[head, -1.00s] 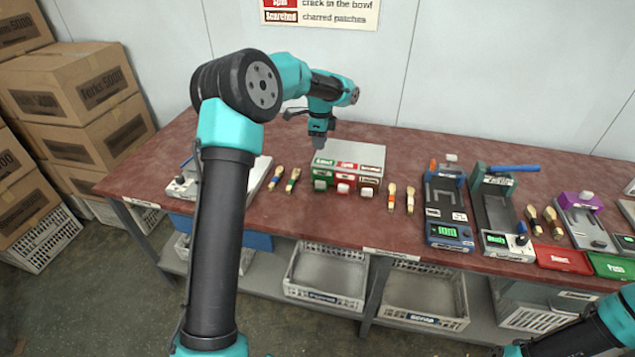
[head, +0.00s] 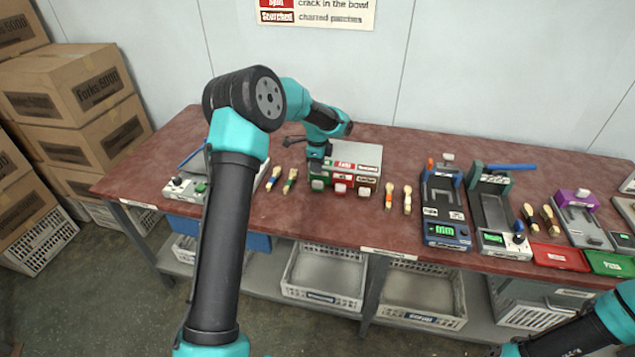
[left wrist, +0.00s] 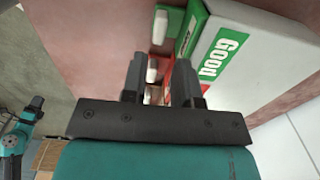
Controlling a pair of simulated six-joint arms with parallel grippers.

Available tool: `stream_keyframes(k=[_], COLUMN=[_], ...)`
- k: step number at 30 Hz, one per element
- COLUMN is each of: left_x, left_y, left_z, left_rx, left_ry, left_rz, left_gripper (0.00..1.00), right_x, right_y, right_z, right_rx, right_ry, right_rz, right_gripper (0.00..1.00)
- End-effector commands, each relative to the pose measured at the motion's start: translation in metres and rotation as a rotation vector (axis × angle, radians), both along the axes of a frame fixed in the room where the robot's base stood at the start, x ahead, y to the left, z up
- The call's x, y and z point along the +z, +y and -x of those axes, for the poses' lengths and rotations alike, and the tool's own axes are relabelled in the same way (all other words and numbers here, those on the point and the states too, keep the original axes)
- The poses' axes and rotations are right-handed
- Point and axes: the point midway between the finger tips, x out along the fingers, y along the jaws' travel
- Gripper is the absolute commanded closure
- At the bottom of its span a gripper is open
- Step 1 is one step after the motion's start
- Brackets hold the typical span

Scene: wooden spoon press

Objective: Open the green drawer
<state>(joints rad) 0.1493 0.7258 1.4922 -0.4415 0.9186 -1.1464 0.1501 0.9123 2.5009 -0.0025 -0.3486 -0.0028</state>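The drawer box (head: 358,152) stands on the table with green, red and brown fronts side by side. The green drawer (head: 318,175) is at its left end, with a pale knob (head: 318,185); it looks closed. My left gripper (head: 316,165) hangs over the green front, partly hiding it. In the left wrist view, my left gripper (left wrist: 159,80) is open, its fingers apart with nothing gripped. The green drawer (left wrist: 186,30) and its white knob (left wrist: 160,26) lie beyond the fingertips. The red drawer's knob (left wrist: 152,72) shows between the fingers.
Wooden spoons (head: 290,180) lie left of the box and more (head: 407,200) lie right of it. A blue device (head: 446,215) and a grey device (head: 495,215) stand further right. The table in front of the box is clear.

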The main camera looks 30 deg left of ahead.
Motion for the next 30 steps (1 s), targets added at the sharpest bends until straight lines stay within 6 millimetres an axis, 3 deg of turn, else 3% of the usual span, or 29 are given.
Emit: stream_keyframes(k=[9,15,26,30], left_x=[-0.055,-0.075,-0.079,-0.079], left_y=[0.000,0.000,0.000,0.000], left_z=[0.001,0.000,0.000,0.000], left_rx=[0.000,0.000,0.000,0.000], left_ry=[0.003,0.002,0.000,0.000], left_rz=[0.001,0.001,0.000,0.001], left_gripper=[0.72,0.72,0.72,0.86], right_x=[0.000,0.000,0.000,0.000], right_y=[0.000,0.000,0.000,0.000], right_z=[0.000,0.000,0.000,0.000], right_rx=[0.000,0.000,0.000,0.000], right_ry=[0.000,0.000,0.000,0.000], right_rz=[0.000,0.000,0.000,0.000], right_gripper=[0.57,0.57,0.57,0.57])
